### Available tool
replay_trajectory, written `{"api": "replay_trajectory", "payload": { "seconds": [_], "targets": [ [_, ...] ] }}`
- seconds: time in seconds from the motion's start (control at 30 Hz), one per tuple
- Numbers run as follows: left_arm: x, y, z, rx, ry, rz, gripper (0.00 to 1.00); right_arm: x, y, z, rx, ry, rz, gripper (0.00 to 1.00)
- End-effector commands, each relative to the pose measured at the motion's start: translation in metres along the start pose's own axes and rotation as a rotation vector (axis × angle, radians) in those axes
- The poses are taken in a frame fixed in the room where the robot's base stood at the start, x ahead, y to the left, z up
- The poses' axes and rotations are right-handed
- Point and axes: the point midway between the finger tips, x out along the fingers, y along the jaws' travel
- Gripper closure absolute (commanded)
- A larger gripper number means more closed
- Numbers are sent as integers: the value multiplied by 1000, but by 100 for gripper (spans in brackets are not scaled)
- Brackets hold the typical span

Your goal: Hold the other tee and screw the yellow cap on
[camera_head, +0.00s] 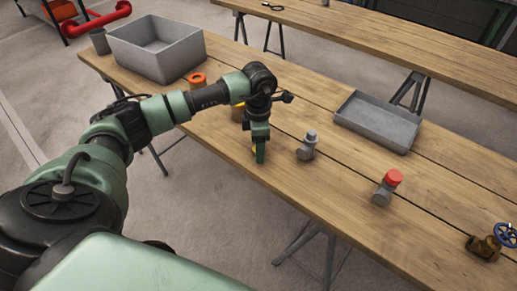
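A grey tee (306,150) with a bare grey top stands on the near wooden table, just right of my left gripper. Another grey tee (380,194) stands further right with a red cap (393,177) on its top. My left gripper (260,156) points down over the near part of the table. A yellow-orange thing (238,111) shows partly behind my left arm, mostly hidden. My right gripper is not in view.
A large grey bin (176,64), a grey cup (99,41) and an orange ring-shaped part (197,80) are at the table's left. A shallow grey tray (358,124) lies behind the tees. A brass valve with a blue handwheel (507,235) is at right. A second table (430,58) stands behind.

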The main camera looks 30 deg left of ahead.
Motion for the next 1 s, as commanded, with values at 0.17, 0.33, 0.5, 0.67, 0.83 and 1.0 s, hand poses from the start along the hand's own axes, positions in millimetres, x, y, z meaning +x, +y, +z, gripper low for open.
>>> {"api": "replay_trajectory", "payload": {
  "seconds": [0.17,0.33,0.5,0.67,0.83,1.0],
  "targets": [
    [0,0,0,0,0,0,40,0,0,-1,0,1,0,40],
    [0,0,0,0,0,0,65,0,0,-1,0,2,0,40],
    [0,0,0,0,0,0,100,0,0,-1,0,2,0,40],
    [0,0,0,0,-1,0,100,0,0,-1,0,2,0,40],
    [-5,1,1,0,-2,1,100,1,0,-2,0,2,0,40],
    [-23,1,1,0,-3,3,100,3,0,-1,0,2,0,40]
  ]
}}
